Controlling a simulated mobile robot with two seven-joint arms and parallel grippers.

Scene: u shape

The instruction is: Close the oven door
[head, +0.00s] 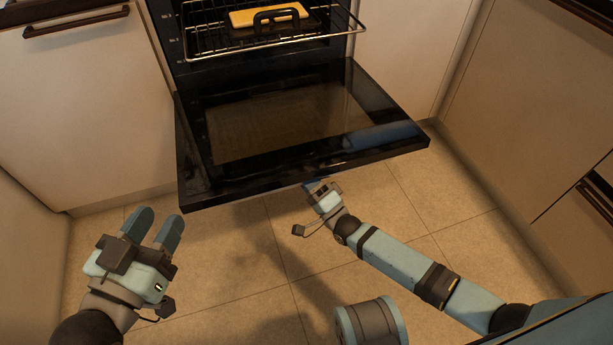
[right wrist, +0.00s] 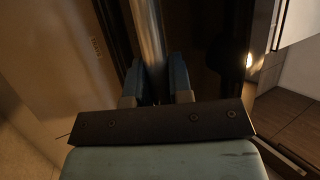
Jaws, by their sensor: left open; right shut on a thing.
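The black oven door (head: 292,161) is folded down open, roughly level, in the head view. My right gripper (head: 316,186) is at the door's front edge, its fingertips partly hidden under it. In the right wrist view, the blue fingers of this gripper (right wrist: 156,80) are shut on a shiny metal bar, the oven door handle (right wrist: 148,35). My left gripper (head: 156,220) is open and empty over the floor, to the left of the door and apart from it.
A wire rack (head: 270,41) sticks out of the oven and carries a yellowish board (head: 262,16) with a dark handle-like piece. White cabinets (head: 80,100) flank the oven and more cabinets (head: 545,120) stand at right. The tiled floor (head: 240,260) in front is clear.

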